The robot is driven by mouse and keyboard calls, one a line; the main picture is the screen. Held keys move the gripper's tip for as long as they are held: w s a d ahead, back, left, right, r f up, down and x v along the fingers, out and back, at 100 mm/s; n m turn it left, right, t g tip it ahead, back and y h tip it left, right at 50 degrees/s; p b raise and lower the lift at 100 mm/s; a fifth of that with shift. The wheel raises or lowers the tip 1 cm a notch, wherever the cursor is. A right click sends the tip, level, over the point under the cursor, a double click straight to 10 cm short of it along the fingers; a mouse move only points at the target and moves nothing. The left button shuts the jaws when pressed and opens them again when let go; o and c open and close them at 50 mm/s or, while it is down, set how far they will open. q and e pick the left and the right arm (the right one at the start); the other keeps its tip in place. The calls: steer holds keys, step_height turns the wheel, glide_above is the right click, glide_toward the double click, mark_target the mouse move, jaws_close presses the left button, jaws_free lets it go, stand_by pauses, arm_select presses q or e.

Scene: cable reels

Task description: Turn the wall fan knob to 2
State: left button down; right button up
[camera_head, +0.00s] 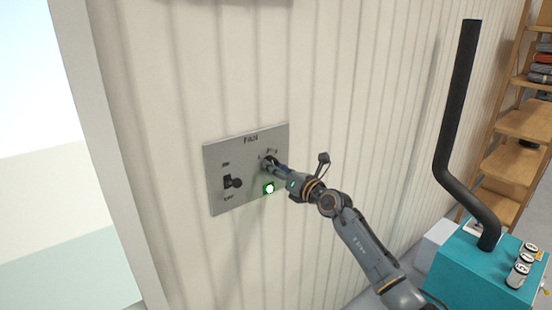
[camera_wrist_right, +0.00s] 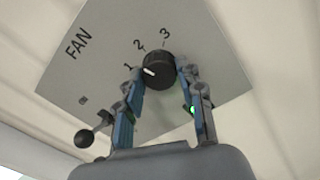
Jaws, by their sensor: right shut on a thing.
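The black round fan knob (camera_head: 268,161) is on a grey wall panel (camera_head: 220,157) marked FAN. In the right wrist view the knob (camera_wrist_right: 158,66) has a white pointer mark on its left side, pointing toward about the 1. The numbers 1, 2 and 3 run around it from left to upper right. My right gripper (camera_head: 275,167) is at the knob; in the wrist view its blue-padded fingers (camera_wrist_right: 160,74) stand on both sides of the knob, shut on it. The fingers partly hide the knob in the head view. My left gripper is not in view.
A switch lever (camera_head: 233,182) with on and off labels sticks out left of the knob. A green lamp (camera_head: 268,188) glows below the knob. A teal machine (camera_head: 475,265) with a bent black pipe (camera_head: 460,110) stands at right, before wooden shelves (camera_head: 510,165).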

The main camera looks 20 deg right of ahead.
steer(key=shift+m+p, duration=1.2)
steer(key=shift+m, duration=0.1)
steer(key=o, duration=1.2)
steer(key=v, duration=1.2)
steer(key=shift+a+f, duration=0.1)
steer(key=shift+f, duration=0.05)
